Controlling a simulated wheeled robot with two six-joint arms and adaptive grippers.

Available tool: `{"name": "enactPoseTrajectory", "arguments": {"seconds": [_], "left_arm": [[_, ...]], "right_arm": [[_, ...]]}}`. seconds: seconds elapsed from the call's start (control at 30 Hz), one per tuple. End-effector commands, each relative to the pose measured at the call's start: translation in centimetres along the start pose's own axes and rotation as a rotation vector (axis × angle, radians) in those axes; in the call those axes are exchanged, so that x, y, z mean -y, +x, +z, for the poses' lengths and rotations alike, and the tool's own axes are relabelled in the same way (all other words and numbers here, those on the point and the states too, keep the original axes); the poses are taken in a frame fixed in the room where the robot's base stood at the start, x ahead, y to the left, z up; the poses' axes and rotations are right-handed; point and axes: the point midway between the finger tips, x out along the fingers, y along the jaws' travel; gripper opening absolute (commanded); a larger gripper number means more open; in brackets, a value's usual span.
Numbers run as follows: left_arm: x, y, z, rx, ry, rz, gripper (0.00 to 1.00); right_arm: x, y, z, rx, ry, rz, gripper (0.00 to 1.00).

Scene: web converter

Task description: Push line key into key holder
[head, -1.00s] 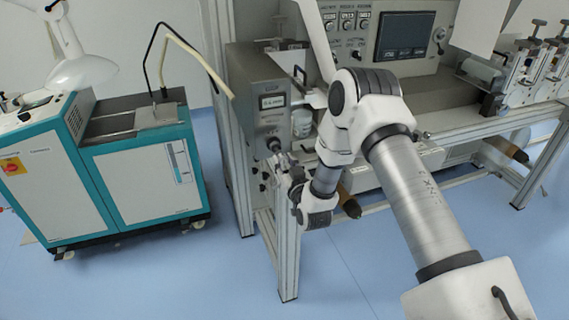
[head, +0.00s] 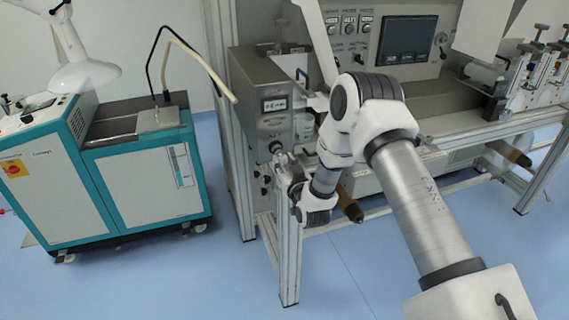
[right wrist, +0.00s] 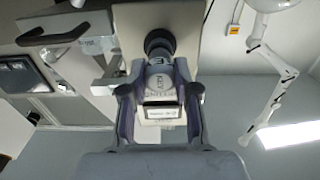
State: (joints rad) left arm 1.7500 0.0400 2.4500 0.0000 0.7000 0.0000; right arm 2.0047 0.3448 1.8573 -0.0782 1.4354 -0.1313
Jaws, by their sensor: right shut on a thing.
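My right gripper (head: 284,160) is at the front of a grey control box (head: 262,80), close to its black round knob (head: 275,147). In the right wrist view, its two fingers (right wrist: 160,103) are shut on a small grey rounded piece with "KEY" lettering, the line key (right wrist: 161,83). The box's small display (right wrist: 161,112) and black knob (right wrist: 160,43) show behind the key. My left gripper is not in view.
A teal and white cabinet (head: 145,185) stands left, with a white lamp (head: 85,75) behind it. The machine's metal frame leg (head: 287,240) stands below my right gripper. Rollers (head: 485,72) sit at the upper right. The blue floor in front is clear.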

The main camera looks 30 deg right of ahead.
Motion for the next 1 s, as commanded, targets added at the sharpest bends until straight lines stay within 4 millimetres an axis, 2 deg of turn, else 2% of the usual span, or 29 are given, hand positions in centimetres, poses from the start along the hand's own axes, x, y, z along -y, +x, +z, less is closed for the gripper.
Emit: {"name": "enactPoseTrajectory", "arguments": {"seconds": [0.07,0.1,0.17,0.2,0.47,0.57,0.67,0.9,1.0], "left_arm": [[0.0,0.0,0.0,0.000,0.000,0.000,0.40],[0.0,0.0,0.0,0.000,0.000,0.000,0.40],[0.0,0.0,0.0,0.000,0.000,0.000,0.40],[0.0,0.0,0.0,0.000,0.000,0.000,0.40],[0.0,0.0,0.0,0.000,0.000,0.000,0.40],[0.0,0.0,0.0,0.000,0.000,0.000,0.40],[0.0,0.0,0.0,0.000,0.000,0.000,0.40],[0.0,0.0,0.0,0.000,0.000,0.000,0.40],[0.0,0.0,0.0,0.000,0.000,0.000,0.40]], "right_arm": [[0.0,0.0,-0.1,-0.001,0.000,0.000,0.00],[0.0,0.0,-0.1,-0.001,0.000,0.000,0.33],[0.0,0.0,-0.1,-0.001,0.000,0.000,0.55],[0.0,0.0,-0.1,-0.001,0.000,0.000,0.59],[0.0,-0.1,0.0,0.000,0.000,0.000,0.59],[0.0,-0.7,0.0,0.001,0.000,0.000,0.59],[0.0,-2.3,0.0,0.002,0.001,0.000,0.59],[0.0,-8.5,0.1,0.005,0.001,0.000,0.59],[0.0,-10.5,0.1,0.003,0.001,-0.001,0.59]]}}
